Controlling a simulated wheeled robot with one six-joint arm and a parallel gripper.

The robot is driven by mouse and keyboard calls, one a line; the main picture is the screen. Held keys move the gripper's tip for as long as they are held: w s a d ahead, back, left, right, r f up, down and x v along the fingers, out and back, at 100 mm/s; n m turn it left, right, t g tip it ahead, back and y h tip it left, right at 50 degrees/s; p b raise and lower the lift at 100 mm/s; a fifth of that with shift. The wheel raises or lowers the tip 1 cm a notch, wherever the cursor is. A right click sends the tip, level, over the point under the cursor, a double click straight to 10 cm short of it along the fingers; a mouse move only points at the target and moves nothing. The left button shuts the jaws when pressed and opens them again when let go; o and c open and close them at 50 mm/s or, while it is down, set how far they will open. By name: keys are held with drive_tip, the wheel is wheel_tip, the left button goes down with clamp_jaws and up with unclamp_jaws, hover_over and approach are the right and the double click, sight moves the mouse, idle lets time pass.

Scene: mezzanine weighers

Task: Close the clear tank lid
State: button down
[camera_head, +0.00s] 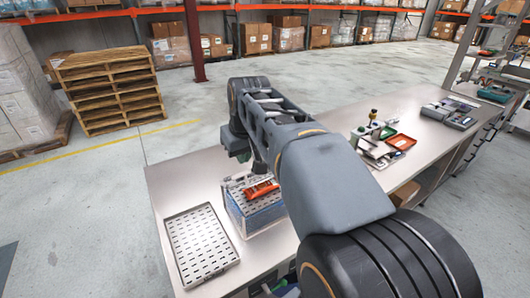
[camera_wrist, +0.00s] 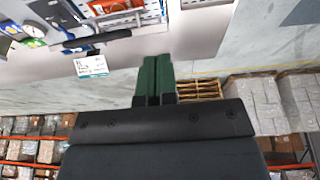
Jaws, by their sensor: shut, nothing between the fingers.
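The clear tank (camera_head: 256,214) stands on the steel bench, between a slotted tray and my arm. An orange object (camera_head: 261,190) shows at its top, and my arm hides part of its right side. I cannot clearly tell the lid apart from the tank or how far open it is. In the wrist view my gripper (camera_wrist: 155,62) has its two green fingers together, with nothing between them. A dark bar (camera_wrist: 96,39) and a white label (camera_wrist: 91,66) lie to the left of the fingertips, apart from them. The gripper is mostly hidden behind my arm in the head view.
The slotted metal tray (camera_head: 201,246) lies left of the tank on the bench (camera_head: 172,181). A red tray (camera_head: 401,142) and small instruments stand farther right. Stacked pallets (camera_head: 108,90) stand on the floor beyond; the floor between is clear.

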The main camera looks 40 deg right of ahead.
drive_tip(key=w+d+r+g, duration=0.1)
drive_tip(key=w+d+r, duration=0.15)
drive_tip(key=d, duration=0.25)
drive_tip(key=w+d+r, duration=0.2)
drive_tip(key=w+d, duration=0.1)
drive_tip(key=d, duration=0.3)
drive_tip(key=x, duration=0.9)
drive_tip(key=shift+d+f+p, duration=0.2)
drive_tip(key=shift+f+p, duration=0.2)
drive_tip(key=shift+s+f+p, duration=0.2)
drive_tip(key=shift+s+f, duration=0.3)
drive_tip(key=shift+f, duration=0.3)
drive_tip(key=shift+s+f+p, duration=0.15)
drive_tip(key=shift+s+f, duration=0.35)
drive_tip(key=shift+f, duration=0.3)
drive_tip(key=shift+f, duration=0.15)
